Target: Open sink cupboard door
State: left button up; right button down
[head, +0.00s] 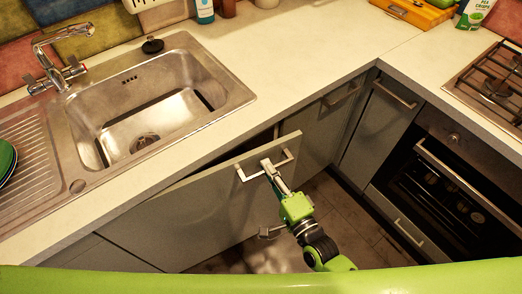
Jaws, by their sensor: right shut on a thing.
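The sink cupboard door (200,212) is a grey panel below the counter, under the steel sink (150,110). It stands partly open, with its right edge swung out from the cabinet and a dark gap behind its top edge. Its bar handle (240,174) is near the top right corner. My right gripper (268,166) is shut on this handle, with its green and black arm reaching up from below. Another gripper-like metal part (270,232) shows lower down, but I cannot tell what it belongs to. My left gripper is not clearly in view.
An oven (450,180) and grey cupboard fronts stand to the right, with a gas hob (495,85) above. Open floor (345,215) lies between the door and the oven. Green plates (6,160) sit on the drainer at the left. My green body edge crosses the bottom.

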jog(key=s+d+m+t+h+p, duration=0.1)
jog(key=s+m+h, duration=0.1)
jog(key=s, duration=0.5)
jog(key=s+d+m+h+p, duration=0.1)
jog(key=s+d+h, duration=0.1)
jog(key=s, duration=0.6)
jog(key=shift+s+m+t+h, duration=0.2)
jog(key=shift+m+t+h, duration=0.2)
jog(key=shift+h, duration=0.4)
jog(key=shift+d+f, duration=0.1)
jog(key=c, duration=2)
grip_release()
jog(key=shift+c, duration=0.2)
jog(key=s+d, duration=0.1)
jog(key=s, duration=0.6)
jog(key=shift+s, duration=0.15)
